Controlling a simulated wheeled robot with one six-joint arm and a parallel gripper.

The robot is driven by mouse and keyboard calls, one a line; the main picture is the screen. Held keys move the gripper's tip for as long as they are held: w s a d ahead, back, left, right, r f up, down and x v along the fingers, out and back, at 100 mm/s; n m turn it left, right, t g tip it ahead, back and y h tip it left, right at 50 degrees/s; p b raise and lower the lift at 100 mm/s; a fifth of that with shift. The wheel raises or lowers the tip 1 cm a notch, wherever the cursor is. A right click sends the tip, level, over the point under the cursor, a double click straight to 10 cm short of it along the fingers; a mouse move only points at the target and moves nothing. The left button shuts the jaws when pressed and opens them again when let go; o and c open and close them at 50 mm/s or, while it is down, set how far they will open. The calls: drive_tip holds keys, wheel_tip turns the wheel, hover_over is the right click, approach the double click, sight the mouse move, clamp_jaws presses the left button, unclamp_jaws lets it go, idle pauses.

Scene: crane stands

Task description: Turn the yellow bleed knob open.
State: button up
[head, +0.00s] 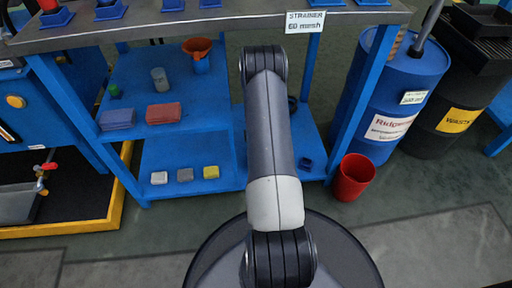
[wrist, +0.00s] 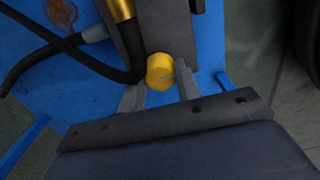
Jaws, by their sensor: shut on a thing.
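The yellow bleed knob (wrist: 160,69) shows in the wrist view, below a dark grey block on a blue panel. My gripper (wrist: 160,82) has one finger on each side of the knob and is shut on it. A mark shows on the knob's face, but I cannot tell its setting. In the head view my arm reaches away over the bench, and neither the gripper nor the knob can be made out there.
Black hoses (wrist: 70,45) and a brass fitting (wrist: 122,10) lie close to the knob at upper left. In the head view, a blue shelf bench (head: 190,135) stands ahead. A red bin (head: 352,178), a blue drum (head: 385,90) and a black drum (head: 455,90) stand at right.

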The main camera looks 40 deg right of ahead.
drive_tip(key=shift+c, duration=0.9)
